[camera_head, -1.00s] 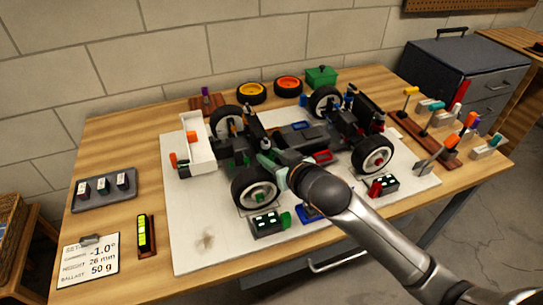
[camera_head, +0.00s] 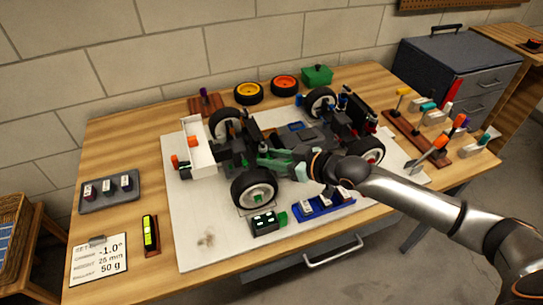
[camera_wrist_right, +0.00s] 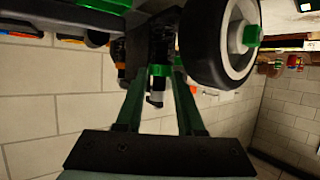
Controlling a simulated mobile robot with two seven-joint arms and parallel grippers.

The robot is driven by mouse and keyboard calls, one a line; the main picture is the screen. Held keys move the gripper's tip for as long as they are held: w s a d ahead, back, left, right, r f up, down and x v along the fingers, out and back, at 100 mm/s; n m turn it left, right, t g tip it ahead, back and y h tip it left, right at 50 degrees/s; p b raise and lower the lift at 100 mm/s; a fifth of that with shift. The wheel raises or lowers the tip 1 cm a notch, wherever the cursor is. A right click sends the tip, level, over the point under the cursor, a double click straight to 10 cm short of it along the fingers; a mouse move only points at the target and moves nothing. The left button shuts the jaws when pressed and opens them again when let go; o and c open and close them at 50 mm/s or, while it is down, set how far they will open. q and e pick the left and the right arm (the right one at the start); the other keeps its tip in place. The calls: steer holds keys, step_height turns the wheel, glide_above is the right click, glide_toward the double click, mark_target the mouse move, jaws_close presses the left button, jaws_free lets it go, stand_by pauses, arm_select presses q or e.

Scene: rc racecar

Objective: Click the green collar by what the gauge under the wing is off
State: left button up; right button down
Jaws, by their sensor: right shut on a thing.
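The race car sits on a white mat (camera_head: 205,245). The white wing (camera_head: 199,148) stands at its left end. My right gripper (camera_head: 272,158) reaches in beside the near front wheel (camera_head: 255,187). In the right wrist view the green collar (camera_wrist_right: 160,70) sits between the two green fingers, on a dark upright part, and my right gripper (camera_wrist_right: 160,78) is shut on it. In the head view the fingers hide the collar. My left gripper is not in view.
A setup card (camera_head: 98,262) shows -1.0°, about 25 mm and 50 g. A yellow-green level (camera_head: 150,233), a grey tray of blocks (camera_head: 110,190), a blue tray of weights (camera_head: 322,207) and a tool rack (camera_head: 425,142) surround the car. My right arm covers the mat's right side.

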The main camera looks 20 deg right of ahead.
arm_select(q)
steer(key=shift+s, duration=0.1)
arm_select(e)
steer(key=c, duration=0.8)
jaws_free()
steer(key=shift+s+d, duration=0.1)
arm_select(q)
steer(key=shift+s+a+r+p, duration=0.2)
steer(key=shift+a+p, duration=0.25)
steer(key=shift+p, duration=0.2)
arm_select(e)
steer(key=v, duration=1.2)
steer(key=shift+s, duration=0.1)
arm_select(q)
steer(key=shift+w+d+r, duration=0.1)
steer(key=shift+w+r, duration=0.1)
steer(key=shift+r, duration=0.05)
